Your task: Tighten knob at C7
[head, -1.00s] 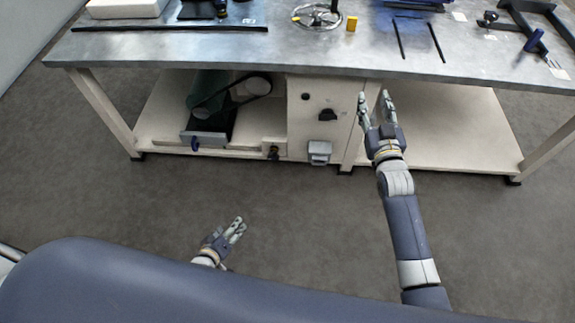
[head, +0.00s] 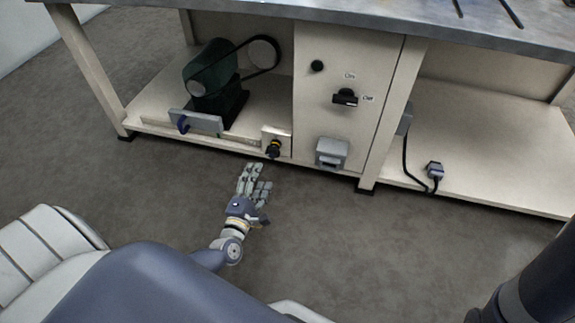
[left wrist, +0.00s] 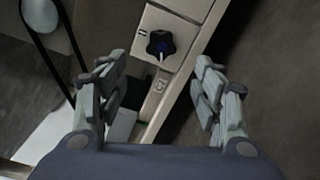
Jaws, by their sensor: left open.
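A dark lobed knob (head: 273,149) sits on a small pale plate (head: 277,135) at the front edge of the bench's lower shelf. In the left wrist view the knob (left wrist: 160,44) shows a blue centre and a pale pointer, above and between the fingertips. My left gripper (head: 256,178) is open and empty, just short of the knob and apart from it; its spread fingers also show in the left wrist view (left wrist: 160,72). A small mark on the shelf edge below the knob is too blurred to read. My right gripper is out of view.
A green motor (head: 212,75) with a black belt stands on the shelf, behind a grey plate (head: 198,121) with a blue handle. A cabinet panel (head: 318,100) carries a black switch (head: 345,97) and a grey box (head: 332,152). The floor before the bench is clear.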

